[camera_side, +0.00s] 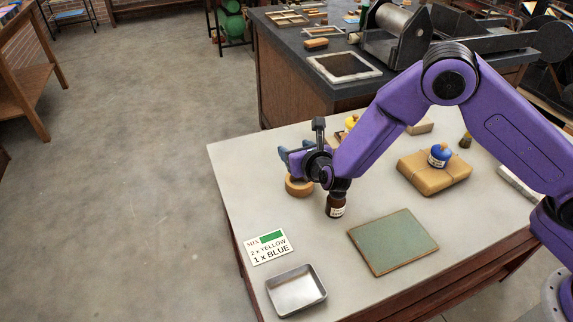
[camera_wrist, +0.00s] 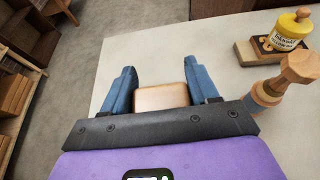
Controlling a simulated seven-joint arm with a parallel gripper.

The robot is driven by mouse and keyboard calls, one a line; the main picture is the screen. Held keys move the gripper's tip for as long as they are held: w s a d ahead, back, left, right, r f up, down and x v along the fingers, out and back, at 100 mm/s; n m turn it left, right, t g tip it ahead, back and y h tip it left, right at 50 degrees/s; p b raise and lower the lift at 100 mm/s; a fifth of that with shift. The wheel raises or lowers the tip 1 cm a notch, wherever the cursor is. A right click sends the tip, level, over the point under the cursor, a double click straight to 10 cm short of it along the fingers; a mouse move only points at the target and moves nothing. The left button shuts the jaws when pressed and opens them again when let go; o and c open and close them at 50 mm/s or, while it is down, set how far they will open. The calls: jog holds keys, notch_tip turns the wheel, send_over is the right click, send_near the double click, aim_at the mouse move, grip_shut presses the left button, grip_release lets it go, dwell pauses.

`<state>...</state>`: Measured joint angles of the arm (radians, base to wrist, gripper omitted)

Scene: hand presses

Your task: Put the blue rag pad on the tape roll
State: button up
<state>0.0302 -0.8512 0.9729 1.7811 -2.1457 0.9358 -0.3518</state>
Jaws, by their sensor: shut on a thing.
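My gripper (camera_wrist: 162,82) has two blue fingers and is shut on a tan, block-like thing (camera_wrist: 160,97), which touches both fingers. I cannot tell whether this is part of the rag pad. In the side view my gripper (camera_side: 288,158) reaches left, low over the table, just above the tape roll (camera_side: 299,188). The tan tape roll lies flat, its top partly covered by the gripper. I cannot tell if the held thing touches it. Blue shows at the gripper, but I cannot separate a blue rag pad from the blue fingers.
A dark labelled bottle (camera_side: 336,206) stands close right of the roll. A yellow bottle (camera_wrist: 291,30) and a wooden knobbed tool (camera_wrist: 288,77) are at right in the wrist view. A recipe card (camera_side: 268,246), metal tray (camera_side: 296,290) and green mat (camera_side: 392,241) lie in front.

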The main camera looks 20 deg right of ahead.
jog(key=w+f, duration=0.1)
jog(key=w+a+f, duration=0.1)
jog(key=f, duration=0.1)
jog(key=shift+w+a+f, duration=0.2)
jog(key=shift+w+f, duration=0.1)
jog(key=shift+w, duration=0.1)
jog(key=shift+w+f, duration=0.1)
jog(key=shift+f, duration=1.6)
jog(key=shift+f, duration=0.15)
jog(key=o, duration=1)
jog(key=shift+o, duration=0.2)
jog(key=shift+r, duration=0.2)
jog(key=v, duration=1.2)
